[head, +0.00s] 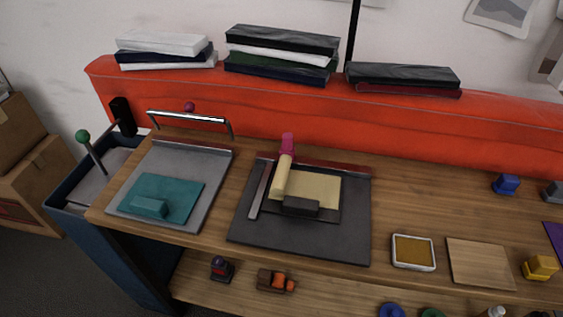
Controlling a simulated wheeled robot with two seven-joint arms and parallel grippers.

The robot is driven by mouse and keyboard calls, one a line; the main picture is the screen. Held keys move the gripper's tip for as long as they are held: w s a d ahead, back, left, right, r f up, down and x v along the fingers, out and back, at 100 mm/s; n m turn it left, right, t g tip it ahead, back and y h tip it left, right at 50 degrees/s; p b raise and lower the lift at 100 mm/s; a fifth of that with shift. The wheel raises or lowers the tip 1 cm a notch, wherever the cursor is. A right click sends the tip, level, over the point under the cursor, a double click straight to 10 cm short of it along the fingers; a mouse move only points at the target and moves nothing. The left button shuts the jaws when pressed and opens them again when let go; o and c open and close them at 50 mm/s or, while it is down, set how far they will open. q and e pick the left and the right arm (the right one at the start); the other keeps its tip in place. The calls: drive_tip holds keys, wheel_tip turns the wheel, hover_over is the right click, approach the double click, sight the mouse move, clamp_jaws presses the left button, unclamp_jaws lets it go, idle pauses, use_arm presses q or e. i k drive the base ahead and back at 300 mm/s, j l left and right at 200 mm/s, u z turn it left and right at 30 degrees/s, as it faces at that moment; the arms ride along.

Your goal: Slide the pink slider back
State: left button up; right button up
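A pink block (288,143) stands at the back edge of a dark grey board (300,242) in the middle of the bench. A cream bar (282,178) runs from it toward the front, over a cream sheet (318,190). A dark block (300,206) sits at the sheet's front edge. A grey strip (261,190) lies along the left of the sheet. I cannot tell which of these parts slides. A small dark-pink ball (189,107) shows behind a metal bar handle. Neither of my grippers is in view.
A grey board (212,180) with a teal sheet (184,209) and the bar handle (188,117) is at left. A green-knobbed lever (83,136) rises beside it. An ink pad (413,252), wooden square (480,264) and colored stamps are at right. Books line the red ledge behind.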

sight(287, 152)
drive_tip(key=k+l+u, duration=0.1)
drive_tip(key=l+u, duration=0.3)
drive_tip(key=k+l+u, duration=0.15)
drive_tip(key=u, duration=0.3)
drive_tip(key=k+l+u, duration=0.15)
drive_tip(key=u, duration=0.25)
drive_tip(key=k, duration=0.05)
